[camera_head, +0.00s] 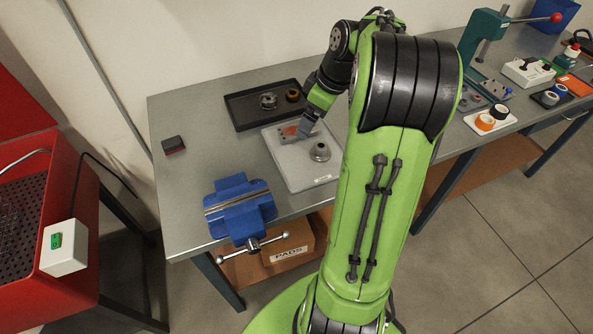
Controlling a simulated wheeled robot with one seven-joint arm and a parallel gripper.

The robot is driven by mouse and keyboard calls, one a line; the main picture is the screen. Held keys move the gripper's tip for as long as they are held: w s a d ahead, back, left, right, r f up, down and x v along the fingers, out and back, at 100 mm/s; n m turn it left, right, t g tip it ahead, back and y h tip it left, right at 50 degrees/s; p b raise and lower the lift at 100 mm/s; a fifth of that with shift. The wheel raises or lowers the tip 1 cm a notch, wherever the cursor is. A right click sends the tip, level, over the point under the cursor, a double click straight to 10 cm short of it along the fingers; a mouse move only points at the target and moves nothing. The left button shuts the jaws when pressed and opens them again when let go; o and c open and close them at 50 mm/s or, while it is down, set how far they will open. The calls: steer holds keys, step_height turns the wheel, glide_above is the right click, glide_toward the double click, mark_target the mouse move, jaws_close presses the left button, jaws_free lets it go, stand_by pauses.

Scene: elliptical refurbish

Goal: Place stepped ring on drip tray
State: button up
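A grey stepped round part (320,152), which looks like the stepped ring, sits on a light grey board (301,176) on the bench. A dark, low-rimmed tray (240,123), which looks like the drip tray, lies just behind the board. It holds a metallic round part (268,100) and a dark ring with an orange-brown centre (292,95). My gripper (303,132) points down over the back part of the board, beside an orange-brown patch (289,131) and behind the stepped part. Its fingertips are small and partly hidden, so I cannot tell whether they hold anything.
A blue vise (240,208) stands at the bench's front edge, left of the board. A small dark block (173,145) lies at left. A green press (484,42) and small trays of parts (490,119) stand at right. My arm hides the bench middle.

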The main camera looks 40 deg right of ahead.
steer(key=s+a+r+m+h, duration=0.1)
steer(key=a+r, duration=0.2)
steer(key=a, duration=0.4)
steer(key=s+a+r, duration=0.2)
steer(key=a, duration=0.5)
steer(key=s+a+m+t, duration=0.1)
steer(key=s+a+m, duration=0.1)
steer(key=s+a, duration=0.3)
steer(key=s+a+m+t, duration=0.1)
steer(key=s+a, duration=0.3)
steer(key=s, duration=0.5)
steer(key=shift+a+f+m, duration=0.25)
steer(key=shift+a+m, duration=0.1)
steer(key=shift+m, duration=0.05)
steer(key=shift+c, duration=0.3)
